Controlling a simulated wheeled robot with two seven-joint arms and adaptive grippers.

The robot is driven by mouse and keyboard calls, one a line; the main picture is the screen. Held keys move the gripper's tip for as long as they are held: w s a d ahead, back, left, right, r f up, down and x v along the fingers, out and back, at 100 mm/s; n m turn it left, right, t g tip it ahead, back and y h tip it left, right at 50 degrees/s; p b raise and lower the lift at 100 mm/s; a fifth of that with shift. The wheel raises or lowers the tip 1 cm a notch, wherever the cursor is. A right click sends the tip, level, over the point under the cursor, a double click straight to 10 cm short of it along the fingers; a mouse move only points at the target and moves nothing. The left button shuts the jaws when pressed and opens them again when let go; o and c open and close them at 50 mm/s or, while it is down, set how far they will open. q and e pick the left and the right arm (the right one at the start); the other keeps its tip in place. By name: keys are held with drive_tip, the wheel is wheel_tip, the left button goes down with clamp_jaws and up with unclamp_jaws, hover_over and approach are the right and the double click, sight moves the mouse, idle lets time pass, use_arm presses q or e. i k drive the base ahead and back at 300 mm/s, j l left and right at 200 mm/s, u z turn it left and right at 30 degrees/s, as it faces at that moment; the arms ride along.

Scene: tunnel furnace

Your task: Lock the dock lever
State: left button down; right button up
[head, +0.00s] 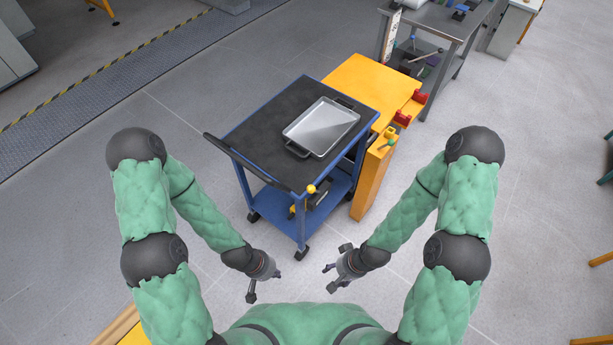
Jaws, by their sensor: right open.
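The dock is an orange block (369,78) on the floor beside a blue cart (262,112). A small lever with a green handle (388,138) and a yellow part sits on top of the dock's front post (371,183). I cannot tell whether it is locked. My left gripper (264,286) is low in front of the cart, fingers spread and empty. My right gripper (332,277) is to its right, also open and empty, well below the lever in the picture. Neither gripper touches the cart or the dock.
A metal tray (321,127) with dark handles lies on the cart's black top. A yellow knob (311,189) sits at the cart's near corner. A metal table (440,33) is behind.

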sight(391, 143)
drive_tip(key=i+l+u, duration=0.25)
drive_tip(key=i+l, duration=0.15)
drive_tip(key=l, duration=0.2)
drive_tip(key=i+l+u, duration=0.1)
drive_tip(key=l, duration=0.25)
drive_tip(key=i, duration=0.1)
